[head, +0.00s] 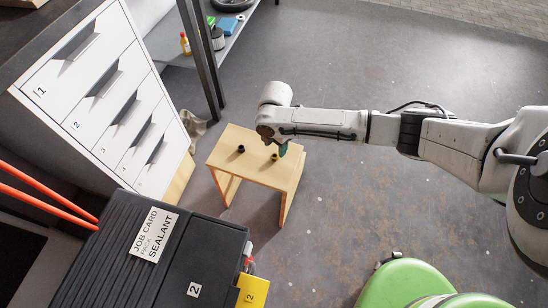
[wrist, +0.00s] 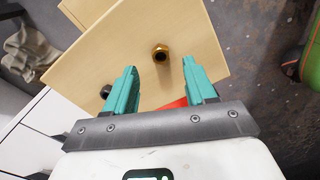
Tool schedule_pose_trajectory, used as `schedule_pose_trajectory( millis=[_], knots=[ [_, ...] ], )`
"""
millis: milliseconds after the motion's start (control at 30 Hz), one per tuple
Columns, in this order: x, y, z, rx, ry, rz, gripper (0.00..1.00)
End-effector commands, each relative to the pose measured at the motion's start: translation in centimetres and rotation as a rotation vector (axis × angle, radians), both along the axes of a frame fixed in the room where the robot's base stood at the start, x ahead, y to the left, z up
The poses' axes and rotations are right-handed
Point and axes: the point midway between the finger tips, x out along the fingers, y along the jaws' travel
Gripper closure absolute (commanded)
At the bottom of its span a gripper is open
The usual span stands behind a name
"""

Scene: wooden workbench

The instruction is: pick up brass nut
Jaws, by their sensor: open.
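The brass nut (wrist: 160,52) stands on a small wooden stool (wrist: 105,30), gold-coloured with a dark hole. In the wrist view it lies beyond my fingertips, between their lines and nearer the right finger. My gripper (wrist: 162,80) is open, with two teal fingers spread apart and nothing between them. In the head view my gripper (head: 283,150) is over the right part of the stool top (head: 255,174). The brass nut (head: 275,157) shows small beside it there. The height of the fingers above the stool cannot be told exactly.
A black nut-like piece (head: 241,149) stands on the stool left of the brass nut; it also shows by the left finger (wrist: 106,91). A white drawer cabinet (head: 100,95) is left, a dark case (head: 140,255) in front. Floor right of the stool is clear.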

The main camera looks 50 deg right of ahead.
Motion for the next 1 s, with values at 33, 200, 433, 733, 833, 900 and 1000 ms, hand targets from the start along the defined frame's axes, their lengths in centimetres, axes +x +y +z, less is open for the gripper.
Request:
schedule_pose_trajectory(
  millis=[33, 200, 433, 733, 833, 900, 1000],
  knots=[
    [0.0, 0.0, -0.7, 0.0, 0.002, 0.0, 0.45],
    [0.0, 0.1, -3.3, 0.001, 0.002, -0.001, 0.45],
    [0.0, 0.0, -5.0, 0.0, 0.0, 0.0, 0.45],
    [0.0, 0.0, -5.0, 0.0, 0.0, 0.0, 0.52],
    [0.0, 0.0, -5.0, 0.0, 0.0, -0.001, 0.62],
    [0.0, 0.0, -5.0, 0.0, 0.0, -0.001, 0.69],
    [0.0, 0.0, -5.0, 0.0, 0.0, -0.001, 0.78]
  ],
)
